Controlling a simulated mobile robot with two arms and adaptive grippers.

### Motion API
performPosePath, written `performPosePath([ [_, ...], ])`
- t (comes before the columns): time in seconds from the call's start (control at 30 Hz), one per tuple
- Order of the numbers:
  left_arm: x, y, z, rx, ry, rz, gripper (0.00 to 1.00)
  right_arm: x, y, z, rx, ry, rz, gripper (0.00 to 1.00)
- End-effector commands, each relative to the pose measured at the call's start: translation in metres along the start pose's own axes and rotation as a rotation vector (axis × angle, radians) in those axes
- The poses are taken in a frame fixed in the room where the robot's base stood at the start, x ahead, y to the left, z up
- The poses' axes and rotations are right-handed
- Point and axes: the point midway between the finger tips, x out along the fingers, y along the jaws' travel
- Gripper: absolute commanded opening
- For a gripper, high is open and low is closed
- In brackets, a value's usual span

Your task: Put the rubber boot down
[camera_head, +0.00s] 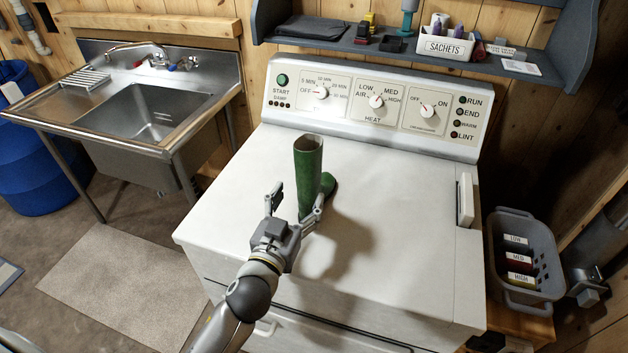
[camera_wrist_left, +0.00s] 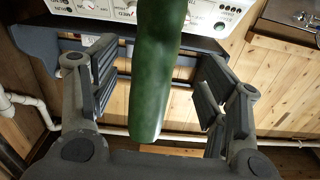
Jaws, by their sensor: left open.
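The green rubber boot (camera_head: 308,178) stands upright on the white top of the dryer (camera_head: 400,215), its toe pointing right. My left gripper (camera_head: 296,207) is open at the near side of the boot, with one finger to the left of the shaft and one at its lower right. In the left wrist view the boot shaft (camera_wrist_left: 158,70) is between the open fingers (camera_wrist_left: 158,95), with a gap on each side. The right gripper is not in either view.
Behind the dryer's control panel (camera_head: 375,103) is a shelf (camera_head: 345,44) with a sachets box (camera_head: 445,45) and small items. A metal sink (camera_head: 150,110) stands left, a grey basket (camera_head: 525,255) right. The dryer top right of the boot is clear.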

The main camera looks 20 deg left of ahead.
Motion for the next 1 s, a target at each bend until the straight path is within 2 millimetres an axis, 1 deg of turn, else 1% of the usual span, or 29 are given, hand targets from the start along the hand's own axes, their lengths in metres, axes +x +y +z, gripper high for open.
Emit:
performPosePath([
  [0.03,0.006,0.0,-0.002,0.0,0.001,0.0,0.69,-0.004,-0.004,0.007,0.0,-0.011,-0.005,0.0],
  [0.1,0.011,0.0,-0.001,0.0,0.0,0.0,0.69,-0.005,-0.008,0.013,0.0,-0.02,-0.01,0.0],
  [0.17,0.014,0.0,-0.001,0.0,0.0,0.0,0.69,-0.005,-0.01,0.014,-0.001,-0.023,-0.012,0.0],
  [0.27,0.02,0.0,-0.002,0.001,0.0,-0.001,0.69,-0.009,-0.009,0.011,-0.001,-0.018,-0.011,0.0],
  [0.43,0.042,0.003,-0.007,0.0,0.001,-0.001,0.69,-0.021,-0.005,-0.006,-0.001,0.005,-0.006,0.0],
  [0.5,0.051,0.004,-0.006,0.001,0.001,-0.001,0.69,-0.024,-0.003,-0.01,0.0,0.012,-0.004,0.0],
  [0.6,0.061,0.004,-0.004,0.001,0.0,-0.001,0.69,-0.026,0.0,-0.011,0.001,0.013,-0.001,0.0],
  [0.73,0.066,0.004,-0.002,-0.001,-0.001,-0.001,0.69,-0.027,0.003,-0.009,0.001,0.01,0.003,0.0],
  [0.93,0.066,0.004,-0.002,-0.001,-0.001,-0.001,0.69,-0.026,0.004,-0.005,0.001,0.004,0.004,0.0],
  [0.97,0.066,0.004,-0.002,-0.001,-0.001,-0.001,0.67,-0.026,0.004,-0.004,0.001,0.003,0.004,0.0],
  [1.0,0.066,0.004,-0.002,-0.001,-0.001,-0.001,0.62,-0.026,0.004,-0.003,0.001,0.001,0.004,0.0],
])
